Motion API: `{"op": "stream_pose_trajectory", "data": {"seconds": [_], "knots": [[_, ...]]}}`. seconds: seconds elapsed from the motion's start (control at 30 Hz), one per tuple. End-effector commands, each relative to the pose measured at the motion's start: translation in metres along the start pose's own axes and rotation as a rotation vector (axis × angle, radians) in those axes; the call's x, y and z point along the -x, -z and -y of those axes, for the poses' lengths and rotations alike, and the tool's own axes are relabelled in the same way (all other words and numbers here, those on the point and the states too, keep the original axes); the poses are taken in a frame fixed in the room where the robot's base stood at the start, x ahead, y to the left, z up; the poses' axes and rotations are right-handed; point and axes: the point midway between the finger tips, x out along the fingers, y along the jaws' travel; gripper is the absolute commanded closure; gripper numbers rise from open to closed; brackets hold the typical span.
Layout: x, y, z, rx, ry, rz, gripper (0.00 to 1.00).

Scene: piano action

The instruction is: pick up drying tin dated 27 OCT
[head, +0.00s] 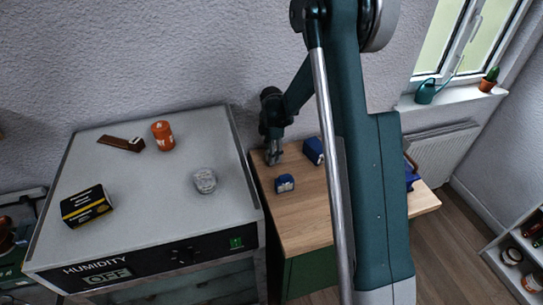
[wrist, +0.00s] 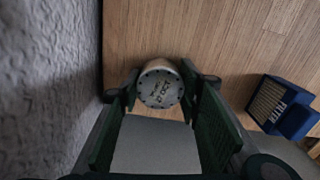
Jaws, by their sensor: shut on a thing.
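A round silvery tin (wrist: 160,86) with a ring of dark holes around its lid shows in the wrist view. The lettering on its lid is tilted and seems to read 27 OCT. My gripper (wrist: 159,98) is shut on this tin, with a green finger on each side of it. In the head view my gripper (head: 273,155) is low over the back left corner of the wooden table top (head: 305,215), near the wall. The tin is hard to make out there. Whether it touches the wood is not clear.
Two blue boxes (head: 285,183) (head: 313,150) stand near my gripper on the wood. A grey cabinet (head: 120,215) marked HUMIDITY stands left, bearing another silvery tin (head: 204,181), an orange canister (head: 163,135), a brown strip (head: 121,143) and a black-yellow box (head: 86,205). The wall is close.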

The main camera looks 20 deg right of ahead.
Motion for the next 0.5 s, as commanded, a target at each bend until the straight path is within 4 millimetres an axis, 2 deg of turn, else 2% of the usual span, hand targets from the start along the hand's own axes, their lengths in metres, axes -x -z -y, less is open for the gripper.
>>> {"op": "stream_pose_trajectory", "data": {"seconds": [0.27, 0.5], "knots": [[0.016, 0.000, 0.000, 0.000, 0.000, 0.000, 0.79], [0.046, 0.000, 0.000, 0.000, 0.000, 0.000, 0.79]]}}
